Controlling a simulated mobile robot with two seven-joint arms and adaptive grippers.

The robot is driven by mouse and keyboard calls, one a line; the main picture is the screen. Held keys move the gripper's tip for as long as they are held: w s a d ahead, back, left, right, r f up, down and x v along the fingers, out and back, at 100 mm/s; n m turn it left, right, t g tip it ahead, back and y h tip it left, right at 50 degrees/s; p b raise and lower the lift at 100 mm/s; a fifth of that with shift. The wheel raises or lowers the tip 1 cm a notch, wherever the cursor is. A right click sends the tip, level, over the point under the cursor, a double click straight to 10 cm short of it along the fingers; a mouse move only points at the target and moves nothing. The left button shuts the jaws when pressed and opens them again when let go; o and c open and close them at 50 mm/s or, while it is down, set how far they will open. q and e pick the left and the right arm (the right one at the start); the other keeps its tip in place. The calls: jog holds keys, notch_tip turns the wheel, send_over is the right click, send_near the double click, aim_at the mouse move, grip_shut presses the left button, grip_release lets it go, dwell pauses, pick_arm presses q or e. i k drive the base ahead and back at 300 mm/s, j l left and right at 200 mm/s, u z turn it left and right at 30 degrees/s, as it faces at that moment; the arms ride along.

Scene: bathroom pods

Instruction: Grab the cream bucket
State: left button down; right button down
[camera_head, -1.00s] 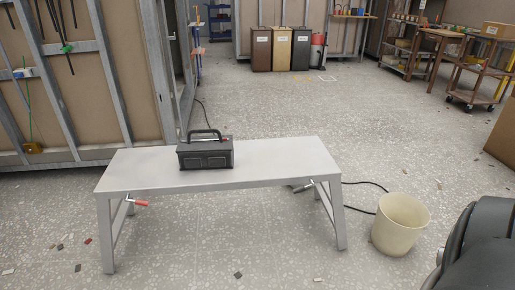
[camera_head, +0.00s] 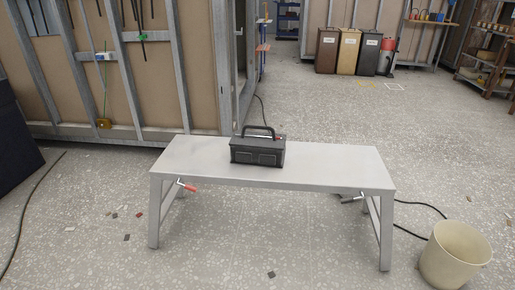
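The cream bucket (camera_head: 452,257) stands upright on the speckled floor at the lower right, just right of the bench's right legs. Its open top faces up, and the part of the inside that shows looks empty. Its base is near the bottom edge of the view. Neither of my grippers is in view, and nothing is seen touching the bucket.
A grey metal bench (camera_head: 330,165) stands in the middle with a black toolbox (camera_head: 257,152) on it. A black cable (camera_head: 412,205) lies behind the bucket. Bins (camera_head: 348,52) stand far back. A framed wall (camera_head: 150,75) closes the left. Floor in front is open.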

aim_at(455, 251)
jog(key=i+l+u, duration=0.6)
jog(key=i+l, duration=0.15)
